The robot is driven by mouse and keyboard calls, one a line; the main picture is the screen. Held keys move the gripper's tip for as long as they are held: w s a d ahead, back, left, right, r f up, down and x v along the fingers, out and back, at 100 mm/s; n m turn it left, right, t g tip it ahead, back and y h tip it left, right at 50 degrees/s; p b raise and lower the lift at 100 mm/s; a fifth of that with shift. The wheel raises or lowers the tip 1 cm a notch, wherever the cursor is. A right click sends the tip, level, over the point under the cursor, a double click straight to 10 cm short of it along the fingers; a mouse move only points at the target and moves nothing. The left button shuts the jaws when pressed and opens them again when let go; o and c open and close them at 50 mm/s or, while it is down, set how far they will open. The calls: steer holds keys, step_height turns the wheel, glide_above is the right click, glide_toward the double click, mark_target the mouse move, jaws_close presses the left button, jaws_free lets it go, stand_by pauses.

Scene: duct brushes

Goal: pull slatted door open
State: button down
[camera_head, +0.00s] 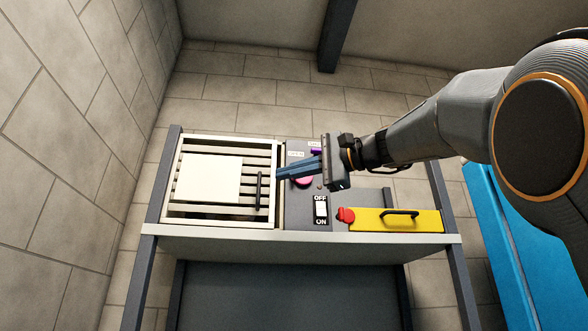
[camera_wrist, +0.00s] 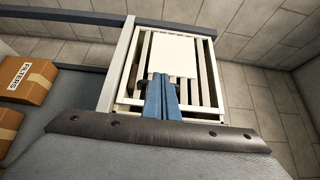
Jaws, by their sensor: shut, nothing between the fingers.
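The slatted door (camera_head: 225,212) is a cream frame with dark gaps between its slats and a pale square panel (camera_head: 208,178) on it. It lies flush in its frame and looks closed. Its black bar handle (camera_head: 258,190) is near the door's right edge. My gripper (camera_head: 278,174) comes in from the right, its blue fingers shut and empty, with the tips just right of the handle in the head view. In the wrist view the shut fingers (camera_wrist: 160,78) overlap the door (camera_wrist: 209,75) and partly hide the handle; I cannot tell whether they touch it.
Right of the door is a dark panel with an OFF/ON switch (camera_head: 320,209), a pink round part (camera_head: 304,181) and a yellow cover (camera_head: 385,220) with a red knob. A pale ledge (camera_head: 300,241) runs along the front. Cardboard boxes (camera_wrist: 28,80) show in the wrist view.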

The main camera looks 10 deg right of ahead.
steer(key=p+x, duration=0.2)
steer(key=x, duration=0.4)
steer(key=shift+a, duration=0.1)
stand_by(1.9)
